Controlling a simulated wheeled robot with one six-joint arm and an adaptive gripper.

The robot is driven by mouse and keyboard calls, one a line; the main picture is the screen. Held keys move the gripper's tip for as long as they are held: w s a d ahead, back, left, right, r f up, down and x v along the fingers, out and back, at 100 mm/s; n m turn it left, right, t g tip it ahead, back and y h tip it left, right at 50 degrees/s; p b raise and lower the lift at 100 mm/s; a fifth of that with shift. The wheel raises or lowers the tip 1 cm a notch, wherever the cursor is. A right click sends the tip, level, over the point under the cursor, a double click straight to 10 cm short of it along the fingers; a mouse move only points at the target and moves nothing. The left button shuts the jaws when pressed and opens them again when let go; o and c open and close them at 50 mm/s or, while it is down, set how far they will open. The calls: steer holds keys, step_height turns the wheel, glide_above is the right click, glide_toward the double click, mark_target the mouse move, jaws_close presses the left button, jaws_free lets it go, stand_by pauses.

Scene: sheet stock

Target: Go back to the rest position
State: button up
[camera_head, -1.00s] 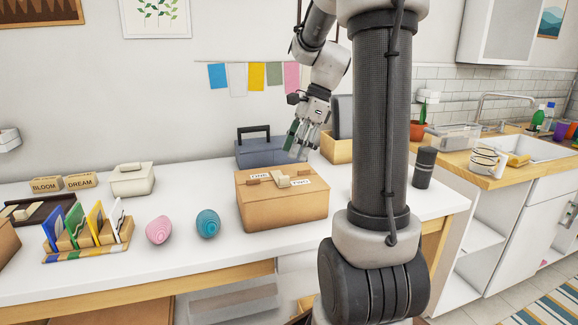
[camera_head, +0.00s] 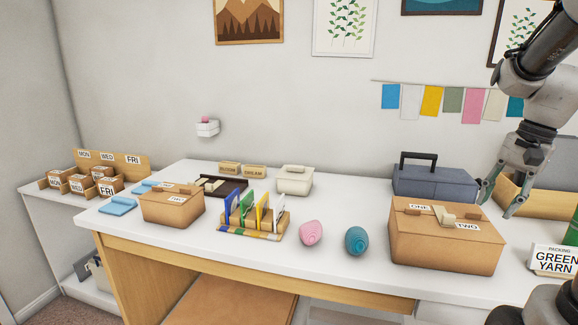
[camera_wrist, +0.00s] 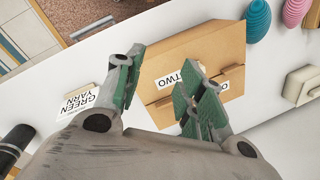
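My gripper (camera_head: 497,206) hangs at the right of the head view, above and behind the right part of the brown cardboard box (camera_head: 440,250) labelled ONE and TWO. Its two green-padded fingers are spread apart with nothing between them. In the wrist view my gripper (camera_wrist: 162,78) also shows open and empty, with the box (camera_wrist: 215,45) beyond the fingers. The box lid looks shut, with a pale piece on top. My arm comes in from the upper right of the head view.
On the white table (camera_head: 340,285) stand a pink egg (camera_head: 311,233), a teal egg (camera_head: 356,241), a card rack (camera_head: 262,226), a blue toolbox (camera_head: 435,182) and a small cardboard box (camera_head: 170,210). A GREEN YARN sign (camera_head: 553,261) stands at the right.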

steer(key=s+a+r+n+t+h, duration=0.2)
steer(key=s+a+n+t, duration=0.1)
steer(key=s+a+n, duration=0.6)
steer(key=shift+s+n, duration=0.8)
steer(key=shift+s, duration=0.45)
